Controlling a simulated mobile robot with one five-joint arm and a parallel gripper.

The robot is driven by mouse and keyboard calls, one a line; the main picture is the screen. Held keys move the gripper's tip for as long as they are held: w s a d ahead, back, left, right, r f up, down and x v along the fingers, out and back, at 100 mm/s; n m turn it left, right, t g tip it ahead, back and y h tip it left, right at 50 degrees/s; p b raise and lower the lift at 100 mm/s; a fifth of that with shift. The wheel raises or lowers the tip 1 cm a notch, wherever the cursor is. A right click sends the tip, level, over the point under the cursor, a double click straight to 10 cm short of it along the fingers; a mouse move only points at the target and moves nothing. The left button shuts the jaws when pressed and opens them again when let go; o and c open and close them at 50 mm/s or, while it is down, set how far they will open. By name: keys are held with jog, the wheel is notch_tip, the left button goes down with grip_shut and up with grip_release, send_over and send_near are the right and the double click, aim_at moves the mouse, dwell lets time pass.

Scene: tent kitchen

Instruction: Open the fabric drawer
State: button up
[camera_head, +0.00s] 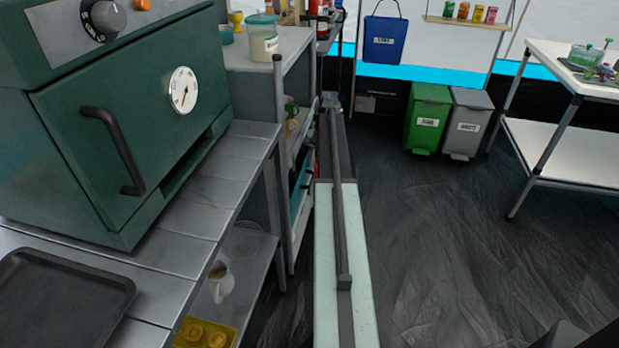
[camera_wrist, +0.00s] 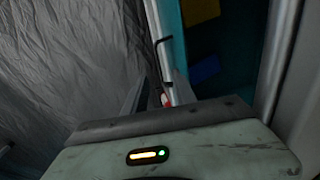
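In the wrist view my gripper (camera_wrist: 159,90) points away from the camera, with its two dark fingers apart. Between and beyond them are a thin black bracket-shaped bar (camera_wrist: 157,62), possibly a handle, and a small red thing (camera_wrist: 167,99). I cannot tell whether a finger touches either. To the right is a teal surface (camera_wrist: 178,45) with a pale upright edge, perhaps the fabric drawer's side or front. In the head view a teal and white front (camera_head: 300,198) shows low in the shelf unit, largely hidden behind my arm. My fingertips cannot be made out there.
A green oven (camera_head: 130,120) stands on a metal counter (camera_head: 205,190) at left, close to my arm. A dark tray (camera_head: 62,300) lies in front. Green (camera_head: 427,118) and grey (camera_head: 468,125) bins stand at the back, a white table (camera_head: 560,150) at right. The dark floor between is clear.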

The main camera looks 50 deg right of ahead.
aim_at(312, 179)
jog(key=f+b, duration=0.3)
jog(key=f, duration=0.1)
jog(key=w+f+b, duration=0.1)
jog(key=f+b, duration=0.1)
jog(key=shift+a+f+b, duration=0.3)
jog(key=shift+f+b, duration=0.05)
jog(key=shift+s+r, duration=0.1)
jog(key=shift+r, duration=0.05)
jog(key=shift+c, duration=0.3)
grip_shut()
jog(key=shift+s, duration=0.1)
dwell(0.3)
